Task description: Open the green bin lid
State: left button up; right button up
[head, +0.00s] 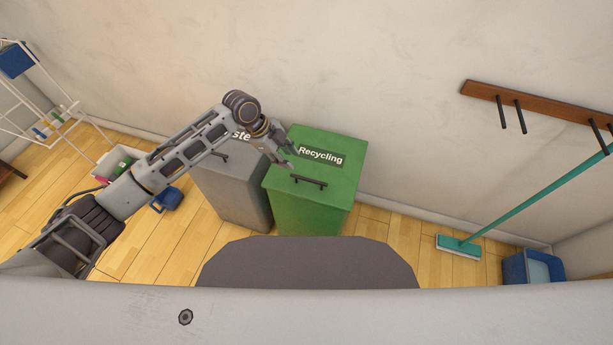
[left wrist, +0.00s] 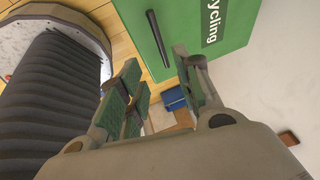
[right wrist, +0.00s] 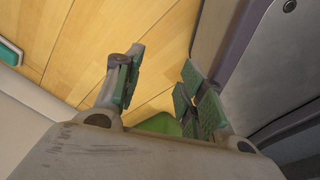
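The green bin (head: 318,205) has a flat lid (head: 335,142), which is down, with a "Recycling" label and a dark bar handle (head: 308,182). In the left wrist view the green lid (left wrist: 190,35) and its dark handle (left wrist: 158,38) show beyond the fingers. My left gripper (head: 289,158) is over the left part of the lid, beside the label and up-left of the handle. Its fingers (left wrist: 158,88) are apart with nothing between them. My right gripper (right wrist: 160,82) is seen only in the right wrist view, open and empty above the wooden floor.
A grey bin (head: 238,190) stands left of the green one, partly behind my left arm. A blue bucket (head: 533,267) and a teal broom (head: 530,203) are at the right. A wooden hook rail (head: 545,107) is on the wall. A white rack (head: 40,100) stands far left.

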aim_at(308, 179)
pick_arm(q)
jog(key=shift+d+f, duration=0.1)
jog(key=shift+d, duration=0.05)
jog(key=b+x, duration=0.1)
jog(key=x, duration=1.2)
jog(key=shift+f, duration=0.25)
pick_arm(e)
jog(key=shift+w+a, duration=0.35)
jog(key=shift+w, duration=0.2)
jog(key=shift+w+a, duration=0.3)
jog(key=shift+w, duration=0.25)
jog(key=shift+s, duration=0.15)
pick_arm(q)
grip_shut()
